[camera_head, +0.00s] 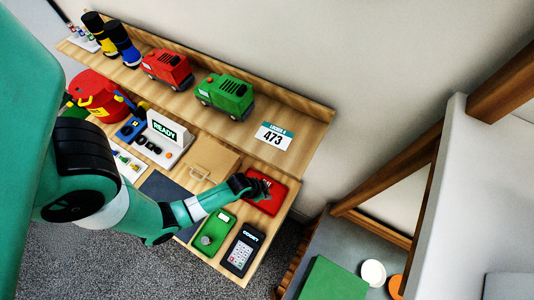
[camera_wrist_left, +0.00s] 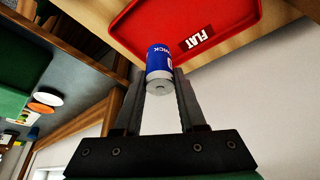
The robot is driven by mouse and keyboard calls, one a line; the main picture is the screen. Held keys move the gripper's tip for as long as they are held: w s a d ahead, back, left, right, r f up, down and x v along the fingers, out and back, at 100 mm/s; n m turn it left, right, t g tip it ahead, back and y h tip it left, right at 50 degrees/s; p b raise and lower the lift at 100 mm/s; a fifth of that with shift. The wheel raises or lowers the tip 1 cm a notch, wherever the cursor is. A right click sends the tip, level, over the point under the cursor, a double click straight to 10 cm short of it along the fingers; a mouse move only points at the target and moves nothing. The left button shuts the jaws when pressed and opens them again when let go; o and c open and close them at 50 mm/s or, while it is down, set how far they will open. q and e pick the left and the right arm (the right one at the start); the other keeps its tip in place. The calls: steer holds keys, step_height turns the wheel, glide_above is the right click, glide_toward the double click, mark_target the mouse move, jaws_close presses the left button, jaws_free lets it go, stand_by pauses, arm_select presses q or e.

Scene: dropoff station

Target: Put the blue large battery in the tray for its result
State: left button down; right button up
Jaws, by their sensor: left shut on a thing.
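My left gripper (camera_head: 254,187) is shut on the blue large battery (camera_wrist_left: 159,58), which has a grey end. In the left wrist view the gripper (camera_wrist_left: 160,82) holds the battery between its two fingers, and the red tray (camera_wrist_left: 128,30) with a "FLAT" label lies behind it. In the head view the gripper is over the red tray (camera_head: 268,204), and the battery is hard to make out there. I cannot tell if the battery touches the tray. The green tray (camera_head: 222,218) lies to the lower left of the red one, with a round grey thing in it. My right gripper is not in view.
A white device reading "READY" (camera_head: 172,146) stands on the lower shelf beside a cardboard-brown box (camera_head: 212,159). A dark keypad device (camera_head: 243,250) lies near the front. Red (camera_head: 167,68) and green (camera_head: 225,95) machines stand on the upper shelf.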

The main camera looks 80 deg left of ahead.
arm_select(q)
step_height(320, 180, down, 4)
steer(key=b, duration=0.3)
step_height(320, 180, down, 3)
steer(key=shift+r+b, duration=0.1)
steer(key=shift+b, duration=0.55)
steer(key=shift+f, duration=0.3)
steer(key=shift+f, duration=0.2)
steer(key=shift+c, duration=2.4)
jaws_free()
